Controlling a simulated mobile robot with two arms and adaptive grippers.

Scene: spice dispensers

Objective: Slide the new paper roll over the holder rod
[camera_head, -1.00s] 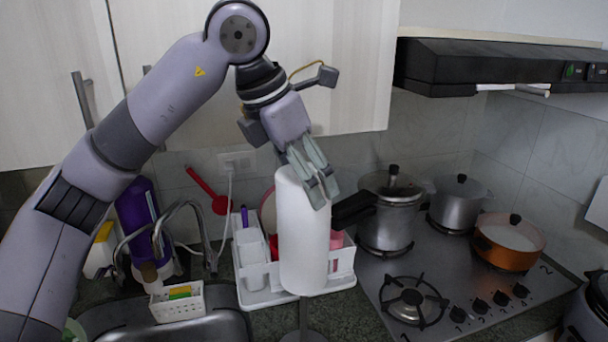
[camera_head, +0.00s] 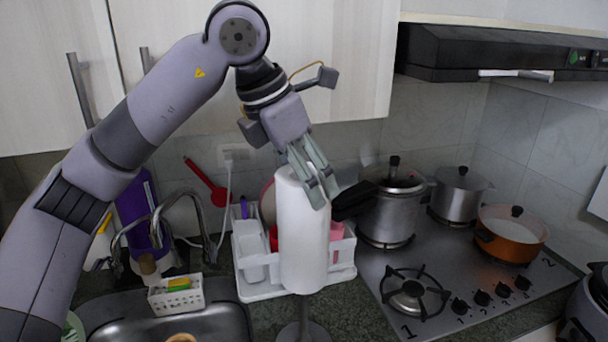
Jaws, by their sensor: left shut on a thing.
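The new paper roll (camera_head: 302,240) is white and stands upright in the middle of the head view. My left gripper (camera_head: 322,190) is shut on its top end from above. The holder (camera_head: 304,332) is grey, with a round base on the counter at the bottom edge. A short piece of its rod shows between the roll's lower end and the base. The roll's bottom is above the base, in line with the rod in this view. Whether the rod is inside the roll's core cannot be told. My right gripper is not in view.
A white dish rack (camera_head: 254,292) stands right behind the roll. The sink (camera_head: 215,322) and faucet (camera_head: 203,222) are to the left. The stove (camera_head: 455,285) with several pots is to the right. A range hood (camera_head: 470,62) hangs at upper right.

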